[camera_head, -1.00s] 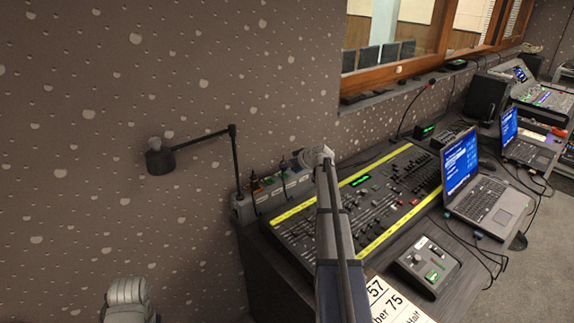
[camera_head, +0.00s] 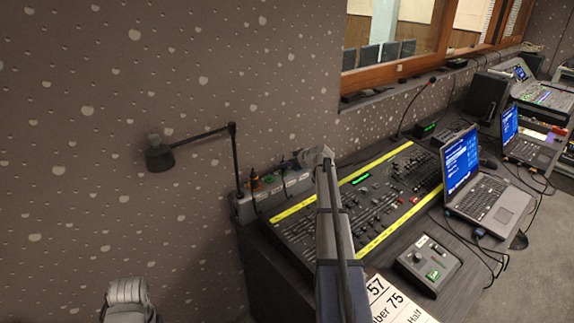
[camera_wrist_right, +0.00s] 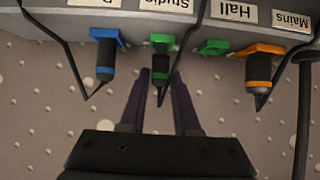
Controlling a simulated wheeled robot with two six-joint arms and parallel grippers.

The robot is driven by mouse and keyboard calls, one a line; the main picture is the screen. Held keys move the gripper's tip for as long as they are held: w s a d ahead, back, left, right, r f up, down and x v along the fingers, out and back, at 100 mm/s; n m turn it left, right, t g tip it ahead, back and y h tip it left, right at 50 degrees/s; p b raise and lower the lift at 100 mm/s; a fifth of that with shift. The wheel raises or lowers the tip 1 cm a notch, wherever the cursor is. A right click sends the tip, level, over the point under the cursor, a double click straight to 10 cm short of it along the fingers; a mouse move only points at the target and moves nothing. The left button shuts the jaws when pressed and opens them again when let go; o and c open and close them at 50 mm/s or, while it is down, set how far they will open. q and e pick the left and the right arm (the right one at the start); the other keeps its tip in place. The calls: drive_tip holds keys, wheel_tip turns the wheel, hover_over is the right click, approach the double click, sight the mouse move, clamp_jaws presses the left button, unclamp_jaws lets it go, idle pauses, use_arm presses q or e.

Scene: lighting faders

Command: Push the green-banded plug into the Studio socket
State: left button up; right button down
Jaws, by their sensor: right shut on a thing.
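The green-banded plug (camera_wrist_right: 160,66) shows in the right wrist view, its green end against the socket strip (camera_wrist_right: 130,22) by the Studio label (camera_wrist_right: 166,4), which reads upside down. Its black body points toward my right gripper (camera_wrist_right: 161,80), whose fingers are shut around it from both sides. I cannot tell how deep the plug sits in the Studio socket. In the head view my right gripper (camera_head: 299,159) is at the strip (camera_head: 242,208), mostly hidden by my own wrist. My left gripper does not show.
A blue plug (camera_wrist_right: 105,62) and an orange plug (camera_wrist_right: 259,70) flank the green one. A green socket (camera_wrist_right: 213,47) is under the Hall label (camera_wrist_right: 234,11). Dark cables hang close by.

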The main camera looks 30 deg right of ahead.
drive_tip(key=shift+f+b, duration=0.6)
idle(0.8)
drive_tip(key=shift+s+a+f, duration=0.1)
idle(0.6)
drive_tip(key=c, duration=1.1)
unclamp_jaws()
drive_tip(key=o, duration=0.3)
drive_tip(key=shift+f, duration=0.1)
drive_tip(key=shift+o, duration=1.3)
drive_tip(key=p+v, duration=0.4)
drive_tip(key=v, duration=0.3)
drive_tip(key=shift+s+r, duration=0.2)
drive_tip(key=shift+r, duration=0.15)
